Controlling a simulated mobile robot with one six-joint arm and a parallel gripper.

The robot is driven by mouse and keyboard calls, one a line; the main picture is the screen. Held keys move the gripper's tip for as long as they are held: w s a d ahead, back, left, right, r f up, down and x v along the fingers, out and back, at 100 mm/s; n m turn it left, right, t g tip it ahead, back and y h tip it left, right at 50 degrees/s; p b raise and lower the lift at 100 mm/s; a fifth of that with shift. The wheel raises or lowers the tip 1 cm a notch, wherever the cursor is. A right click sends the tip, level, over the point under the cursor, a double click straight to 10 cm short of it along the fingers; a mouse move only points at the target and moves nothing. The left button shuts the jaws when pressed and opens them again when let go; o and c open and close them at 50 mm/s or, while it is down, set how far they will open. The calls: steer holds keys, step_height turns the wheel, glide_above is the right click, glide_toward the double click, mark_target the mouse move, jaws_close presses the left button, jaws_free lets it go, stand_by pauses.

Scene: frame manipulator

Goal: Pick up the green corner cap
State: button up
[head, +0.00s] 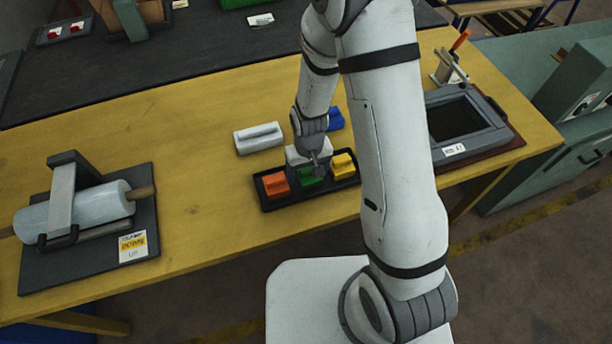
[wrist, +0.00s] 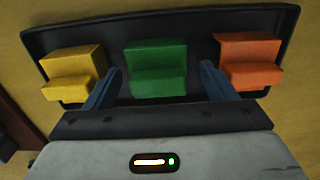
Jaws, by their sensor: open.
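The green corner cap (head: 311,177) sits in a black tray (head: 312,202) on the yellow table, between an orange cap (head: 275,184) and a yellow cap (head: 343,165). In the wrist view the green cap (wrist: 157,68) is in the middle of the tray (wrist: 110,31). My gripper (wrist: 160,88) is open, with one blue-grey finger on each side of the green cap and visible gaps between. In the head view my gripper (head: 314,163) is over the green cap and hides part of it. Whether the fingertips reach down beside the cap is hard to tell.
The yellow cap (wrist: 75,70) and orange cap (wrist: 249,60) stand close outside my fingers. A light grey block (head: 259,138) and a blue piece (head: 335,119) lie behind the tray. A roller fixture (head: 75,212) is at left, a dark frame (head: 467,125) at right.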

steer(key=shift+c, duration=0.4)
steer(key=c, duration=0.9)
